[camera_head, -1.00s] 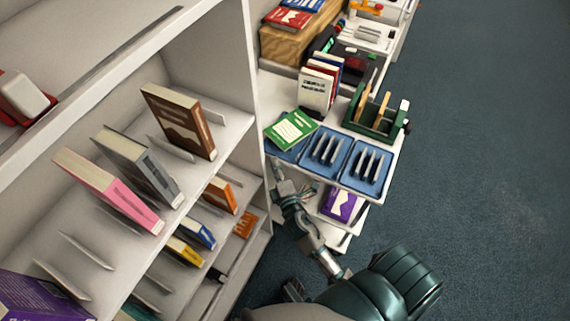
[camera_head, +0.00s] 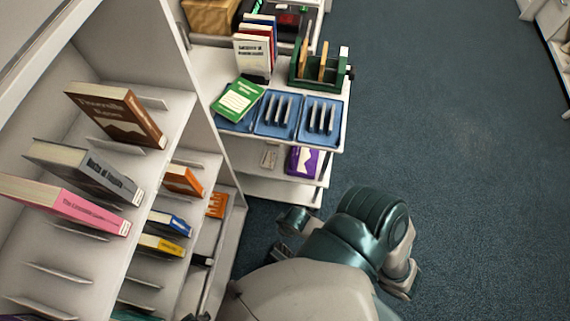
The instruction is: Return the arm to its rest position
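Part of my body and one arm shows at the bottom centre, with a teal shoulder (camera_head: 368,228) and grey links folded close to it. I make out no fingertips of either gripper. The arm is clear of the white cart (camera_head: 330,150) and of the shelf unit. A green book (camera_head: 238,101) lies flat and askew at the left of the cart's top, partly over a blue rack. Two more blue racks (camera_head: 318,118) with metal dividers stand beside it.
A white bookcase (camera_head: 190,90) at left holds a brown book (camera_head: 115,115), a grey book (camera_head: 85,170) and a pink book (camera_head: 65,205). A purple book (camera_head: 303,160) sits on the cart's lower shelf. Open blue carpet (camera_head: 470,170) lies at right.

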